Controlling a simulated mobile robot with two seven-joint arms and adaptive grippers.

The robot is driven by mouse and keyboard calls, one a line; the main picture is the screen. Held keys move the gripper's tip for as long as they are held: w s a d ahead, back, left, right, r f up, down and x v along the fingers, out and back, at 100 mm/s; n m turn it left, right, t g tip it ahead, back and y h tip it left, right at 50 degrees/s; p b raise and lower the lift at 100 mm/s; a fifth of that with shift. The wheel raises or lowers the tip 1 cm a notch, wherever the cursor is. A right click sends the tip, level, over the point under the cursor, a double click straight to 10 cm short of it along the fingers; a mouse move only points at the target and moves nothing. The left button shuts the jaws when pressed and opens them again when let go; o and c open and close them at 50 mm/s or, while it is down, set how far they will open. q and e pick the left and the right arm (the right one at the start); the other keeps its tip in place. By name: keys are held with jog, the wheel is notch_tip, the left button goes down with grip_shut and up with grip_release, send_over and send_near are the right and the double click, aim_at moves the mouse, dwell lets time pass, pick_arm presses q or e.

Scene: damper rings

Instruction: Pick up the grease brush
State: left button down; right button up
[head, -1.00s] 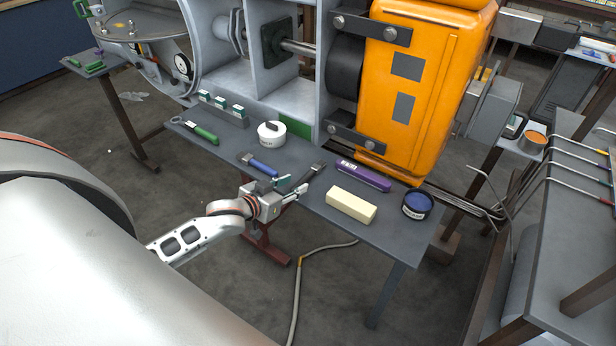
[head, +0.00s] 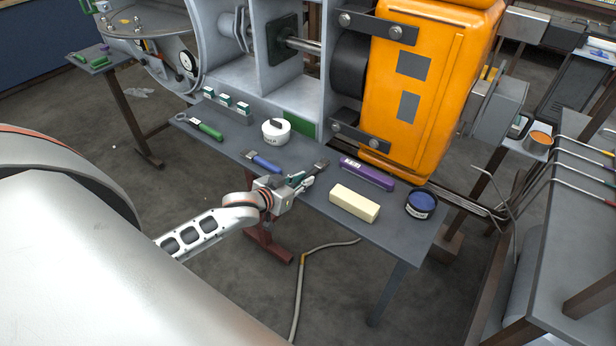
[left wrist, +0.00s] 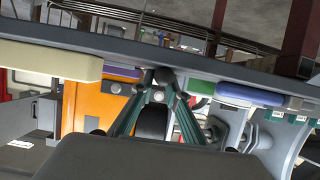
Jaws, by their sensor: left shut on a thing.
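The fingers hide part of the handle. In the left wrist view, the fingers of my left gripper (left wrist: 160,98) converge on the dark end of the brush (left wrist: 164,77). I cannot tell whether the brush still touches the table. My right gripper is not in view.
The grey table (head: 385,234) also holds a blue-handled tool (head: 263,162), a white tub (head: 276,133), a purple case (head: 367,174), a cream block (head: 354,203), a blue-topped tin (head: 421,205) and a green-handled tool (head: 207,129). The orange machine (head: 410,90) stands behind.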

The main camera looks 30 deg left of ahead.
pick_arm(q)
jog(key=shift+r, duration=0.1)
notch_tip(320, 180, up, 20)
dwell(0.4)
dwell(2.3)
